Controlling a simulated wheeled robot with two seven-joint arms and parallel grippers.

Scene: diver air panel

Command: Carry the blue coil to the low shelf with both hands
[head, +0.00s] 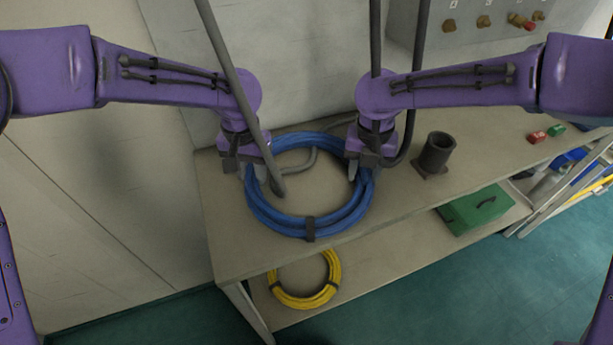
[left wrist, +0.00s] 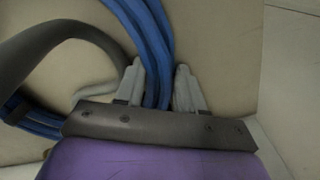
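The blue coil (head: 278,222), bound with a dark band at its front, lies on the bench top (head: 228,245). My left gripper (head: 247,170) points down over its left side. In the left wrist view, blue strands (left wrist: 152,40) run between the two fingers (left wrist: 159,90), which sit close against them on both sides. My right gripper (head: 362,168) is down at the coil's upper right side; its fingers are partly hidden, so its grip is unclear. The low shelf (head: 375,270) is under the bench top.
A yellow coil (head: 333,284) lies on the low shelf's left part, and a green case (head: 474,209) on its right. A dark cup-like fitting (head: 436,153) stands right of the blue coil. Dark hoses (head: 230,75) hang before the arms. Shelf room shows between yellow coil and case.

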